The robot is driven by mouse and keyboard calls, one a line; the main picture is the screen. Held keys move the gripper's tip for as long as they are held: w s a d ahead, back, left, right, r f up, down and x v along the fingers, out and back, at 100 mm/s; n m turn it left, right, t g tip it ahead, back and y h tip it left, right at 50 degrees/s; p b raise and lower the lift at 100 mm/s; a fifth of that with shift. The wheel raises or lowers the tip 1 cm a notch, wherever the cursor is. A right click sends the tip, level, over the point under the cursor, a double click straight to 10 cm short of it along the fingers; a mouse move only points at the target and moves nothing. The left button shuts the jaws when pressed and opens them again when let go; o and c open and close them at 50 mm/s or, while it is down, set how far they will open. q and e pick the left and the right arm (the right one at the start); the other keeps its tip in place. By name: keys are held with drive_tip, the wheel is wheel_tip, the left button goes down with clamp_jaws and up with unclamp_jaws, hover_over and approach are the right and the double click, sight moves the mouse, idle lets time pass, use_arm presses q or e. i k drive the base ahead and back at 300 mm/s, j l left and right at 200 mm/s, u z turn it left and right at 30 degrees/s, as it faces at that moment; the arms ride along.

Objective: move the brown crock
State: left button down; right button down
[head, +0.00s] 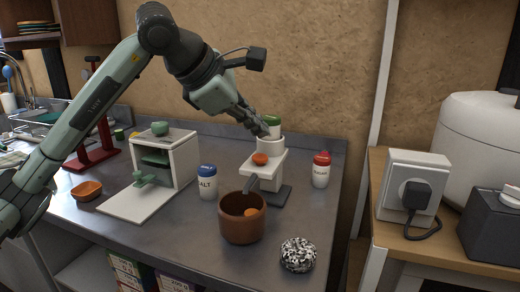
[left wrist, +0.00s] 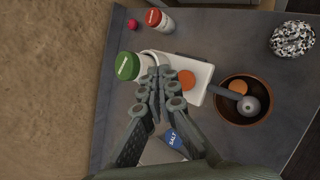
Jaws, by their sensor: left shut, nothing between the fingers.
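The brown crock (head: 240,229) stands upright near the front of the grey counter in the head view. An orange round thing and a grey ladle (left wrist: 248,106) are in it, the ladle's handle rising over the rim. In the left wrist view the crock (left wrist: 228,112) is right of the fingers. My left gripper (head: 265,130) is shut and empty, apart from the crock, above and behind it by the white stand. It also shows in the left wrist view (left wrist: 160,80). My right gripper is not in view.
A white stand (head: 258,172) with an orange disc and a green-lidded jar (head: 272,124) is behind the crock. A salt jar (head: 207,182), a red-lidded jar (head: 321,170) and a speckled round thing (head: 298,255) are nearby. An open white box (head: 182,158) stands left.

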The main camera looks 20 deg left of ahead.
sight(238, 230)
drive_tip(key=k+j, duration=0.1)
drive_tip(key=k, duration=1.4)
